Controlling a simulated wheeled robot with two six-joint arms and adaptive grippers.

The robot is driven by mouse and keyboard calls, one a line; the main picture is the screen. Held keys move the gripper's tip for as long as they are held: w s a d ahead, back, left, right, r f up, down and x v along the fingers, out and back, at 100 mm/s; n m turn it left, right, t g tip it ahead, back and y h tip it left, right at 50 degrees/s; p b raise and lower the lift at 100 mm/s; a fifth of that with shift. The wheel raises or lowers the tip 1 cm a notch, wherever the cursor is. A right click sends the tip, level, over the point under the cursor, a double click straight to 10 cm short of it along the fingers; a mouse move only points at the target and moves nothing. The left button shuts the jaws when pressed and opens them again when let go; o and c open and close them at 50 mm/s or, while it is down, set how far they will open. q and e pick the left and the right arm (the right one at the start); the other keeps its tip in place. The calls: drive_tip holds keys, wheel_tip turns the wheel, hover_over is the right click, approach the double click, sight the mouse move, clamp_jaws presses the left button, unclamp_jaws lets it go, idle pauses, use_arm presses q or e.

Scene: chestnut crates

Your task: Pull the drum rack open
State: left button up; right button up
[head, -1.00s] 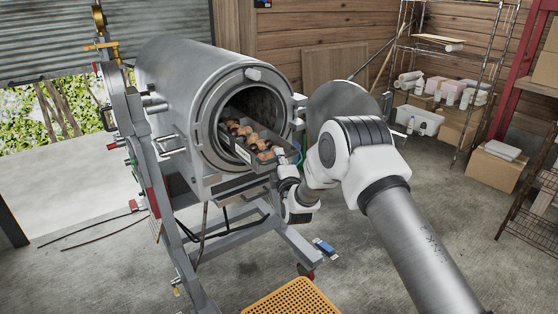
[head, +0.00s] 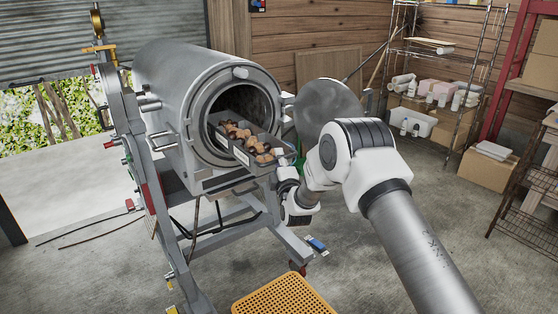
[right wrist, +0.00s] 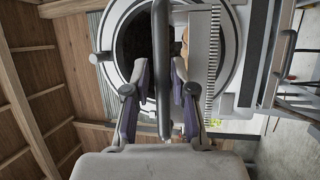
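The grey drum (head: 175,95) lies on its side on a metal frame, with its round door (head: 325,105) swung open to the right. The drum rack (head: 240,153), a long grey tray of brown chestnuts, sticks partly out of the drum mouth; its rear part is inside. My right gripper (head: 283,178) is at the rack's front end. In the right wrist view its fingers (right wrist: 162,92) stand on both sides of a grey handle bar (right wrist: 163,45) and appear closed on it. The exact finger contact is hard to see. My left gripper is not in view.
A yellow perforated crate or tray (head: 285,297) is at the bottom front. Wire shelving (head: 440,75) and boxes (head: 488,168) stand at the right. Concrete floor between is clear.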

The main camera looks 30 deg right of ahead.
drive_tip(key=v, duration=1.2)
